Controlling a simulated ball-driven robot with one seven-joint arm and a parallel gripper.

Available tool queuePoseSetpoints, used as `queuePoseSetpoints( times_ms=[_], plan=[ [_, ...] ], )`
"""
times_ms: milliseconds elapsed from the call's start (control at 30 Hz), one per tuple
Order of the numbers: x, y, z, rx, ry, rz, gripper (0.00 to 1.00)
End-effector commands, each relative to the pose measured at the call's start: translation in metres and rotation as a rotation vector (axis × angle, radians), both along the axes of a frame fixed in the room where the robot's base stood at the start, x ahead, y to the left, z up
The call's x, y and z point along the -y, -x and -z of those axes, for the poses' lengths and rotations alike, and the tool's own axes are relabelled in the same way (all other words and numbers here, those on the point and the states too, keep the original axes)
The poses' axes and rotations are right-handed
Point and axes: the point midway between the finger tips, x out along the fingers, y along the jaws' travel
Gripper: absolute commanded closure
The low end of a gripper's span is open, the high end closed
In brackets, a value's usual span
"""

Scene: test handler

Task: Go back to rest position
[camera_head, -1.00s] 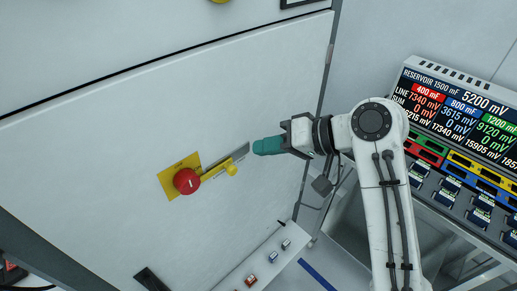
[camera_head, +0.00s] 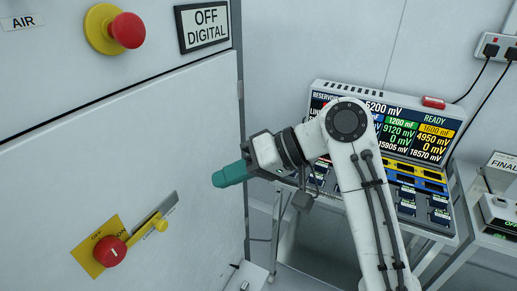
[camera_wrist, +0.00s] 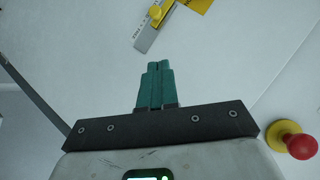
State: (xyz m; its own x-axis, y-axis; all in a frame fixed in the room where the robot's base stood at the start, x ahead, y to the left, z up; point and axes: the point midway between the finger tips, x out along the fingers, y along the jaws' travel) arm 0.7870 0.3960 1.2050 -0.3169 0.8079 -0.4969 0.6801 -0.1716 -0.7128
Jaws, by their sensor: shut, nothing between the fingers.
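My gripper (camera_head: 228,174) has teal fingers and is shut with nothing held. In the head view it is in the air in front of the white cabinet, up and right of the red rotary knob (camera_head: 111,251) on its yellow plate. The wrist view shows the teal fingers (camera_wrist: 156,80) together, pointing toward the cabinet face. My white arm (camera_head: 365,210) rises from the bottom of the head view and bends left at the elbow. A grey slide bar with a yellow knob (camera_head: 160,225) is next to the red knob, apart from the fingers.
A red mushroom button (camera_head: 127,30) on a yellow ring and an OFF DIGITAL sign (camera_head: 205,24) are on the upper cabinet. A reservoir console (camera_head: 420,140) with a lit screen stands behind my arm. Another device (camera_head: 497,215) is at the far right.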

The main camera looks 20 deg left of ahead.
Motion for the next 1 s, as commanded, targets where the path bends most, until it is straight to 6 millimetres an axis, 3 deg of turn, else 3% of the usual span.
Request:
queuePoseSetpoints(
  times_ms=[167,267,367,533,667,867,1000],
  plan=[
    [0.002,-0.001,0.005,-0.001,0.002,0.009,1.0],
    [0.013,-0.005,0.025,-0.001,0.011,0.05,1.0],
    [0.037,-0.012,0.063,0.001,0.035,0.134,1.0],
    [0.1,-0.013,0.145,0.008,0.12,0.325,1.0],
    [0.157,0.0,0.204,0.009,0.218,0.471,1.0],
    [0.256,0.047,0.282,-0.005,0.417,0.68,1.0],
    [0.326,0.099,0.322,-0.023,0.59,0.802,1.0]
  ],
)
